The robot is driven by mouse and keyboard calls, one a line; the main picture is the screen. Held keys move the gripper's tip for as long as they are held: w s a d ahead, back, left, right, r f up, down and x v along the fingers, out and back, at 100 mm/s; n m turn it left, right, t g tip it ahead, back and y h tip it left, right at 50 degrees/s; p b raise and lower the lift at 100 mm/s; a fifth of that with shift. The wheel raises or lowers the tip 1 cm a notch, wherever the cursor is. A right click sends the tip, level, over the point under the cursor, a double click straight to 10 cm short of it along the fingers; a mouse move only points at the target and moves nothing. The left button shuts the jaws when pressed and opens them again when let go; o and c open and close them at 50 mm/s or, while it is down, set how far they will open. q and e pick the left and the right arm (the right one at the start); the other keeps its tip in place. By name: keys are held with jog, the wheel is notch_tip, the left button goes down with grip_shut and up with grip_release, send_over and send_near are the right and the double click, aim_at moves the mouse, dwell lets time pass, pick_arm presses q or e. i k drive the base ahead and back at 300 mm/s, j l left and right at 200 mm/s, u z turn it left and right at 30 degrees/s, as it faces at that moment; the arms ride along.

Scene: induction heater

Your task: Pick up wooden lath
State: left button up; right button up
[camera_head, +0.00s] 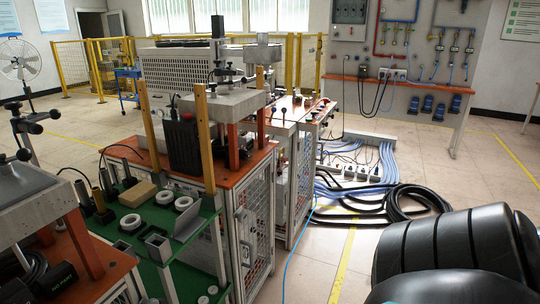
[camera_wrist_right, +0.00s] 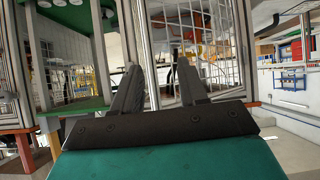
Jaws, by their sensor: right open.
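Upright wooden laths stand around the press: one in front (camera_head: 205,140), one behind on the left (camera_head: 145,110), and a shorter one at the back (camera_head: 260,90). I cannot tell whether they are loose or fixed. A short tan wooden block (camera_head: 137,194) lies on the green table (camera_head: 165,235). My right gripper (camera_wrist_right: 160,82) is open and empty in the right wrist view, with mesh-panelled frames beyond its fingers. I cannot make out a lath between the fingers. The head view shows my dark arm at the lower right but not the right gripper. My left gripper is not in view.
White rings (camera_head: 130,222) and dark cylinders stand on the green table. A mesh-sided cabinet (camera_head: 255,235) stands beside it. Black hoses (camera_head: 410,203) and blue cables lie on the floor to the right. The tiled floor (camera_head: 480,170) further right is clear.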

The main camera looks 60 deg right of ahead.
aim_at(200, 92)
jog(key=z, duration=1.35)
jog(key=i+l+u, duration=0.1)
jog(key=u, duration=0.95)
jog(key=l+u, duration=0.75)
